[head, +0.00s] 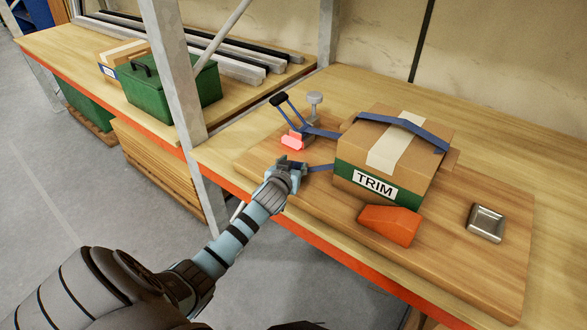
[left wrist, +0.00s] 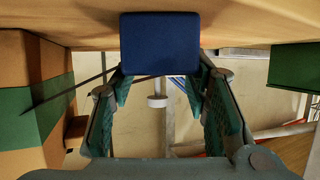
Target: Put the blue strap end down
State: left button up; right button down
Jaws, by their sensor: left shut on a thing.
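My left gripper (head: 288,168) is shut on the blue strap end, just left of the cardboard box, above the wooden board (head: 480,275). In the left wrist view the strap end is a dark blue block (left wrist: 160,43) between the fingertips (left wrist: 160,68). In the head view the fingers mostly hide it; a blue strap length (head: 321,168) runs from the gripper to the box (head: 395,155) marked TRIM. Another blue strap (head: 405,125) crosses the box top and reaches a buckle with a dark-tipped lever (head: 279,99) and a glowing red block (head: 293,142). My right gripper is not in view.
An orange wedge (head: 390,225) lies before the box, and a small metal dish (head: 486,223) lies to its right. A grey knob (head: 314,98) stands behind the buckle. A shelf post (head: 175,75) rises to the left. The board's front right is clear.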

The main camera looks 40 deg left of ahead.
pick_arm(q)
jog(key=o, duration=1.3)
jog(key=shift+r, duration=0.1)
